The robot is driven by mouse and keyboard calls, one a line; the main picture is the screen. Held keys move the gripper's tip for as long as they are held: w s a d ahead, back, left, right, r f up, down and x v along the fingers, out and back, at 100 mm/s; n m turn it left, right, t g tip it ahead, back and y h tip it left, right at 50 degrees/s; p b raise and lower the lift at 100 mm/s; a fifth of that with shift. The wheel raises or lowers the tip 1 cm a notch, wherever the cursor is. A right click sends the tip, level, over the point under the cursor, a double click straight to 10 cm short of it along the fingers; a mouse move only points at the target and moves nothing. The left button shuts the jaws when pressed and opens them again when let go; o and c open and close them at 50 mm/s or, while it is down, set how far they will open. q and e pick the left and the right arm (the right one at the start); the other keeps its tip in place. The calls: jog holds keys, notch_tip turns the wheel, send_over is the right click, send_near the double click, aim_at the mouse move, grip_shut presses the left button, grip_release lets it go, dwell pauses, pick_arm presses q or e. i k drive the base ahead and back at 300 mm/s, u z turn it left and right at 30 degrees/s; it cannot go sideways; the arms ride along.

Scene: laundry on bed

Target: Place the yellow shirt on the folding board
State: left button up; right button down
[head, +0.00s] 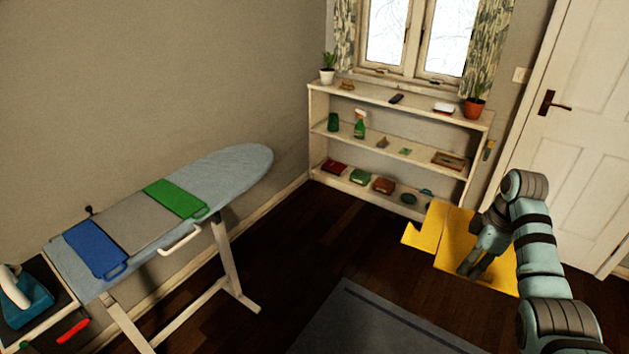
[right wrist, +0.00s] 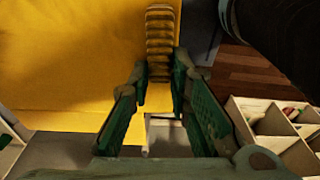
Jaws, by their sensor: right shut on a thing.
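The yellow shirt (head: 425,238) hangs spread out flat at the right, in front of the door and the shelf's right end. My right gripper (head: 470,268) is in front of it and shut on it. In the right wrist view the shirt (right wrist: 70,55) fills the upper left, beside the fingers (right wrist: 158,85); the exact grip spot is hard to see. The folding board (head: 135,222) lies on the ironing board at the left, with blue, grey and green panels and no cloth on it. My right gripper is far to its right. My left gripper is out of view.
The ironing board (head: 240,165) stands along the left wall; an iron (head: 25,290) is at its near end. A white shelf (head: 400,150) with several small items stands under the window. A grey rug (head: 365,325) lies on the dark floor. Floor between is clear.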

aim_at(136, 218)
jog(key=u, duration=2)
jog(key=i, duration=1.2)
